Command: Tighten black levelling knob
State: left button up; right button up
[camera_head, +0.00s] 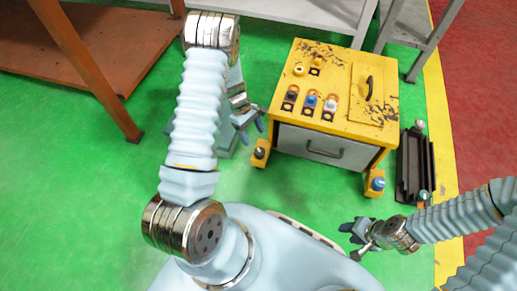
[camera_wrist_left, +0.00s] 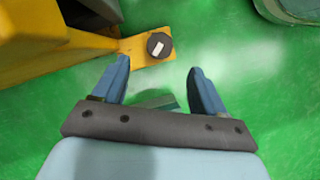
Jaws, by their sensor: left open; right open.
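The black levelling knob (camera_head: 260,152) sits on a yellow foot at the left front corner of the yellow cabinet (camera_head: 322,118). In the left wrist view the knob (camera_wrist_left: 159,45) is round and dark, with a white mark on top. My left gripper (camera_head: 253,130) is open and empty, close to the knob in the head view. In the wrist view the knob lies just beyond the gap between its fingertips (camera_wrist_left: 158,68), and neither finger is seen touching it. My right gripper (camera_head: 352,232) is open and empty at the lower right, away from the black knob.
A second foot with a blue knob (camera_head: 378,184) is at the cabinet's right front corner. A black slotted rack (camera_head: 414,165) stands right of the cabinet. A brown table (camera_head: 80,50) is at the left. Green floor (camera_head: 100,190) is clear at lower left.

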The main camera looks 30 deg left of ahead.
aim_at(259, 151)
pick_arm(q)
jog(key=b+x, duration=0.1)
jog(key=x, duration=0.7)
jog(key=shift+f, duration=0.15)
jog(key=c, duration=1.1)
jog(key=shift+o, duration=0.2)
jog(key=m, duration=0.1)
jog(key=m+b, duration=0.1)
jog(key=shift+w+d+m+g, duration=0.2)
jog(key=shift+m+g, duration=0.1)
jog(key=shift+g, duration=0.1)
jog(key=shift+m+g+y, duration=0.3)
jog(key=shift+m+y, duration=0.1)
jog(key=shift+m, duration=0.6)
jog(key=shift+a, duration=0.1)
jog(key=o, duration=1.1)
jog(key=shift+c, duration=0.2)
